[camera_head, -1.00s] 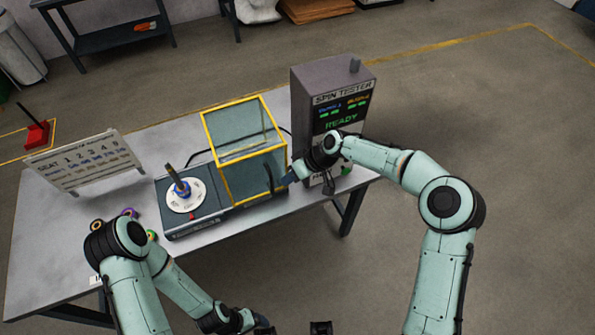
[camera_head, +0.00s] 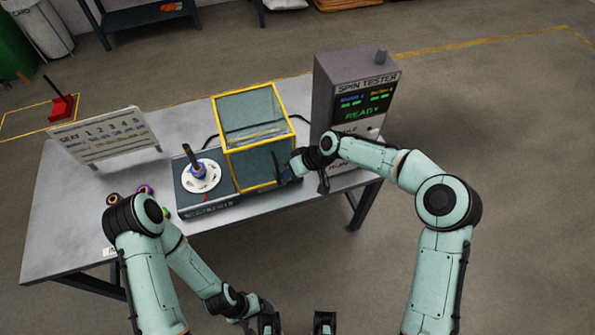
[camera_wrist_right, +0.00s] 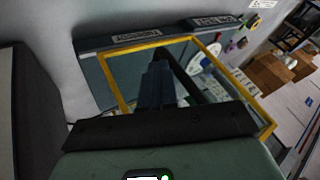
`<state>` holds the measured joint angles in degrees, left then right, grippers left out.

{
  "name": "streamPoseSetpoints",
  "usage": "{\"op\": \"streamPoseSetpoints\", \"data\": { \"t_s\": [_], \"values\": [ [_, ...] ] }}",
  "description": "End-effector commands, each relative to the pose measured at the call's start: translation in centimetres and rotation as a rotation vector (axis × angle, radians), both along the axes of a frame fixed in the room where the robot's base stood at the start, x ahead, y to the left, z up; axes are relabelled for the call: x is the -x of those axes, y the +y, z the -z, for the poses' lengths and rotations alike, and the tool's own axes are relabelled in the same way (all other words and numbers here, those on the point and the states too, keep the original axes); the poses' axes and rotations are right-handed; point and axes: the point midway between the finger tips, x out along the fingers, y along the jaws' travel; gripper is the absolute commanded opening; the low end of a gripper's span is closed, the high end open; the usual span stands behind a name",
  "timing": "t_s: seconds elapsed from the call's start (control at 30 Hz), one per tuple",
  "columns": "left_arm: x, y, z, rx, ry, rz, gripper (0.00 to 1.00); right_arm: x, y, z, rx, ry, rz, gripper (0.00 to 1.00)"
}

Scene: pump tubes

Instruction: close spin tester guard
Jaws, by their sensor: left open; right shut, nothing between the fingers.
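The guard (camera_head: 259,164) is a clear box with a yellow frame. It stands to the right of the white round rotor plate (camera_head: 208,184) on the spin tester base (camera_head: 210,207), leaving the plate and its upright post uncovered. A dark upright handle (camera_head: 276,165) shows on the guard's front. My right gripper (camera_head: 283,174) is shut and empty by the guard's front right edge; whether it touches is unclear. In the right wrist view it (camera_wrist_right: 158,85) points toward the yellow frame (camera_wrist_right: 113,80). My left gripper (camera_head: 296,322) is open at the bottom edge, away from the table.
The grey spin tester cabinet (camera_head: 335,95) with a READY display stands right of the guard, close to my right forearm. A seat chart board (camera_head: 105,137) stands at the table's left. Small coloured rings (camera_head: 114,198) lie near my left arm. The table's front left (camera_head: 60,240) is clear.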

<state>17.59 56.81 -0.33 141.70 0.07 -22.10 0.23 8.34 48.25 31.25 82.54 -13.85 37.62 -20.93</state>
Motion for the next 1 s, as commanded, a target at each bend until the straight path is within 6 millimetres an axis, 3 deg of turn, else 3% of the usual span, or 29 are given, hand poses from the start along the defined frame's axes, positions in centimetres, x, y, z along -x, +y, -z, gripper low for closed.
{"op": "streamPoseSetpoints", "data": {
  "t_s": [0.4,0.6,0.8,1.0],
  "values": [
    [1.1,0.0,2.7,0.000,0.012,0.000,0.83,4.1,12.1,0.2,-0.001,0.000,-0.010,0.00],
    [1.2,0.0,2.9,0.000,0.013,0.000,0.83,5.5,16.6,0.1,0.000,0.000,-0.007,0.00],
    [1.2,0.0,2.9,0.000,0.013,0.000,0.83,6.3,19.2,0.0,0.000,0.000,-0.004,0.00],
    [1.2,0.0,2.9,0.000,0.013,0.000,0.83,6.6,20.1,0.0,-0.002,0.001,-0.001,0.00]
  ]
}}
